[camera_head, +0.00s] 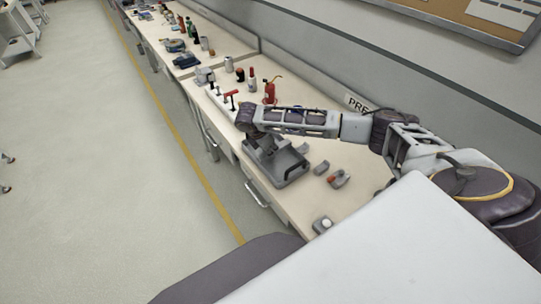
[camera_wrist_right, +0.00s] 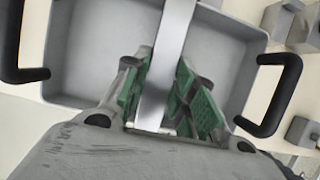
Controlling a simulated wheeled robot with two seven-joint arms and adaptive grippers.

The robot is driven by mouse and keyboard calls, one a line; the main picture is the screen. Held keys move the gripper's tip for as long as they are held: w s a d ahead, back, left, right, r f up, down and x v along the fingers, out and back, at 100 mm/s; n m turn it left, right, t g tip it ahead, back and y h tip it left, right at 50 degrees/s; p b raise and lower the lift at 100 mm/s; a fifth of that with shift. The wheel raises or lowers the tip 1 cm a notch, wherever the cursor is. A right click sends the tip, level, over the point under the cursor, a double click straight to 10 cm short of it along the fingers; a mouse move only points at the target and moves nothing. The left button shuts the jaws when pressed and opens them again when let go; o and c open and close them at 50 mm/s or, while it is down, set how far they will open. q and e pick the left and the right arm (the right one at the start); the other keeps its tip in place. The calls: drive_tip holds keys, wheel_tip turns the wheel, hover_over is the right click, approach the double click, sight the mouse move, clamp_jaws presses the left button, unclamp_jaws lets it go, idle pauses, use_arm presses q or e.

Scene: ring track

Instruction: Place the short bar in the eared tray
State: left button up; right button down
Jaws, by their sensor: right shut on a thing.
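The eared tray (camera_head: 297,175) is a grey shallow box on the workbench. In the right wrist view the tray (camera_wrist_right: 88,88) fills most of the picture, with a black handle at each side. My right gripper (camera_head: 268,152) is over the tray in the head view. In the right wrist view my right gripper (camera_wrist_right: 160,100) has its green-padded fingers shut on the short bar (camera_wrist_right: 168,62), a flat silver strip. The bar lies across the view above the tray floor; whether it touches the floor cannot be told. My left gripper is not in view.
Small grey parts (camera_head: 321,167) and one with an orange spot (camera_head: 339,179) lie right of the tray. A grey block (camera_head: 322,224) sits near the bench's front edge. A red bottle (camera_head: 269,92) and other items stand farther back.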

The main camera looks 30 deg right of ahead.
sight(271, 161)
drive_tip(key=shift+s+a+f, duration=0.1)
drive_tip(key=shift+s+f, duration=0.1)
drive_tip(key=shift+f, duration=0.7)
drive_tip(key=shift+s+a+f, duration=0.1)
drive_tip(key=shift+s+f, duration=0.1)
drive_tip(key=shift+f, duration=0.65)
drive_tip(key=shift+w+d+f, duration=0.1)
drive_tip(key=shift+f, duration=0.25)
drive_tip(key=c, duration=1.2)
unclamp_jaws()
drive_tip(key=shift+d, duration=0.1)
drive_tip(key=shift+o, duration=0.2)
drive_tip(key=shift+w, duration=0.15)
drive_tip(key=shift+w+r, duration=0.1)
drive_tip(key=shift+r, duration=0.15)
drive_tip(key=shift+r, duration=0.15)
drive_tip(key=v, duration=1.1)
drive_tip(key=shift+r, duration=0.35)
